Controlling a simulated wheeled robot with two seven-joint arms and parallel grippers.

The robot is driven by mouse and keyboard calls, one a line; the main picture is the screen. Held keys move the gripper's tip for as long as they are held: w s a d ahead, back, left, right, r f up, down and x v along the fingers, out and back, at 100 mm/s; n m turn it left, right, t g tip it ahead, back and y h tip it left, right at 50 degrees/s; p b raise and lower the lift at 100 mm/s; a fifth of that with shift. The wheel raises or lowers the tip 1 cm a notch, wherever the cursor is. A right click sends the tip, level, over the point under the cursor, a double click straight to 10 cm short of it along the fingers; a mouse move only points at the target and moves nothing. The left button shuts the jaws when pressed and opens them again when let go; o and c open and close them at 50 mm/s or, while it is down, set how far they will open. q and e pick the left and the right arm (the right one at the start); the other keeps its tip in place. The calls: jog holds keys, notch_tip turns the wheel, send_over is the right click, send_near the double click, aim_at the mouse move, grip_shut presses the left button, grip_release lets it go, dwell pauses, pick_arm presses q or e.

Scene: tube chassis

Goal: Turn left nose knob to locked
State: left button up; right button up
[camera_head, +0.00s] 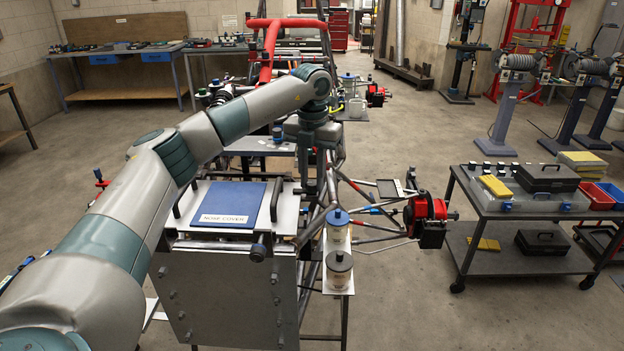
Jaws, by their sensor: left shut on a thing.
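The nose of the tube chassis carries a white top plate (188,221) with a blue panel (229,203) labelled NOSE COVER. Black handles flank the panel, and a dark round knob (257,252) shows at the front edge. My left gripper (317,192) points down just right of the plate, beyond the panel's right handle. It is shut on what seems to be the left nose knob. The fingers hide that knob, so how far it is turned cannot be told. My right gripper is out of view.
Two lidded cups (338,270) stand on a narrow white shelf close to the gripper's right. A red wheel hub (426,217) and suspension tubes stick out to the right. A cart (522,203) with boxes stands farther right, with clear floor between.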

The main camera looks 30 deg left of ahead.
pick_arm(q)
jog(key=shift+w+r+n, duration=0.1)
jog(key=shift+r+n, duration=0.05)
jog(key=shift+n, duration=0.15)
jog(key=o, duration=1.1)
jog(key=shift+c, duration=0.2)
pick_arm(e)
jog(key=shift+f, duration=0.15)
pick_arm(q)
notch_tip(320, 180, up, 7)
jog(key=shift+b, duration=1.1)
notch_tip(320, 180, up, 4)
send_over(313, 183)
notch_tip(313, 183, up, 6)
jog(key=shift+r, duration=0.15)
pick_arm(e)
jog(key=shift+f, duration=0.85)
